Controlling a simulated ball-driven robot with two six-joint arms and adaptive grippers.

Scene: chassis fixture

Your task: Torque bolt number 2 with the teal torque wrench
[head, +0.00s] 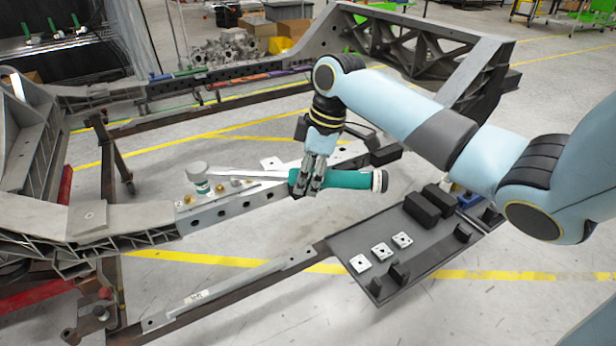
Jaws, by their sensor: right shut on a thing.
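The teal torque wrench (345,180) lies nearly level across the middle of the view. My right gripper (308,186) is shut on its teal handle. The wrench's metal shaft (250,174) runs left to its grey and teal head (199,178), which is over the chassis rail near a row of gold bolts. Gold bolts (220,186) show to the right of the head. I cannot read which bolt is number 2, and whether the head is seated on a bolt is unclear. My left gripper is not in view.
A dark tray (432,262) at the lower right holds white square plates (381,250) and black blocks (421,208). The grey chassis frame (130,218) crosses the left and middle. Bins and a shelf stand at the back. Open floor lies at the lower right.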

